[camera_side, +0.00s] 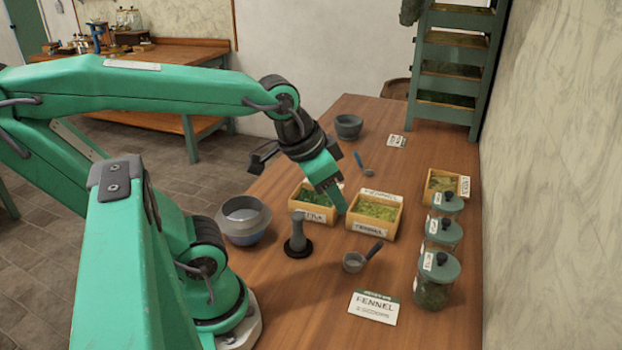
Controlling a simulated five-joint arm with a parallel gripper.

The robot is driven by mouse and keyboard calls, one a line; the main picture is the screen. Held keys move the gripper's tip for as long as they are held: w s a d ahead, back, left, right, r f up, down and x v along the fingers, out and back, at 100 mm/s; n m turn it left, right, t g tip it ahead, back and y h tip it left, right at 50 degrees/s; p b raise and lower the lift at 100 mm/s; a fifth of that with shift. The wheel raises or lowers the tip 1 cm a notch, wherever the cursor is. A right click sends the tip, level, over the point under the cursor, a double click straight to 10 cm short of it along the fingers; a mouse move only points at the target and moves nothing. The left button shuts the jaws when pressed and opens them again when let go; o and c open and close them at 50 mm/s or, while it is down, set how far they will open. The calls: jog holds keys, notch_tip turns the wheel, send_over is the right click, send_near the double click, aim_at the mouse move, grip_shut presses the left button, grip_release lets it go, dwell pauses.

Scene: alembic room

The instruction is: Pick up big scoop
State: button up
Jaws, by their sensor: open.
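A big scoop (354,262) with a grey cup and a dark handle lies on the wooden table, in front of the fennel box. Its handle points up and to the right. A smaller scoop (367,171) with a blue handle lies farther back on the table. My gripper (340,204) is open and points down above the gap between the two middle herb boxes, behind and above the big scoop. It is apart from the scoop and I see nothing between its fingers. The far finger is partly hidden.
Herb boxes (373,229) stand under and beside my gripper. A pestle (297,240) stands upright left of the big scoop, with a grey bowl (243,214) farther left. Lidded jars (434,292) line the right edge. A fennel card (374,307) lies in front.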

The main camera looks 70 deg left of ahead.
jog(key=w+f+m+g, duration=0.2)
jog(key=w+f+m, duration=0.1)
jog(key=w+f, duration=0.3)
jog(key=m+g, duration=0.1)
jog(key=m, duration=0.2)
send_over(372, 256)
jog(key=s+a, duration=0.1)
jog(key=s+x, duration=0.1)
jog(key=x, duration=0.6)
jog(key=shift+s+f, duration=0.3)
jog(key=shift+f, duration=0.3)
jog(key=shift+f, duration=0.15)
jog(key=shift+x, duration=1.15)
jog(key=shift+w+f, duration=0.1)
jog(key=shift+x, duration=2.45)
jog(key=shift+d, duration=0.1)
grip_shut()
